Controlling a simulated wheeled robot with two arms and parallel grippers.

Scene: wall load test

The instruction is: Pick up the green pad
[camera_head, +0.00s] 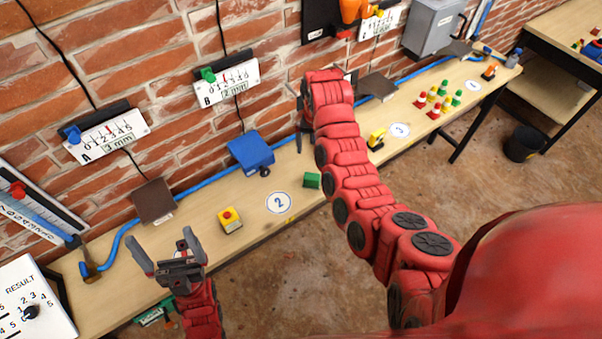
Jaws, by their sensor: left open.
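A small green block (312,180), the likely green pad, sits on the wooden bench (262,228) near its front edge, right of the round "2" label. My left gripper (165,247) is open and empty over the bench, to the left of the green block and well apart from it. My right arm reaches up toward the wall behind the green block. Its own links mostly hide the right gripper, so its jaw state is unclear.
A yellow box with a red button (230,220) lies between my left gripper and the green block. A blue block (250,151) and a brown plate (153,201) stand along the wall. A blue hose (118,240) runs along the bench back. Scales A (106,136) and B (226,83) hang above.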

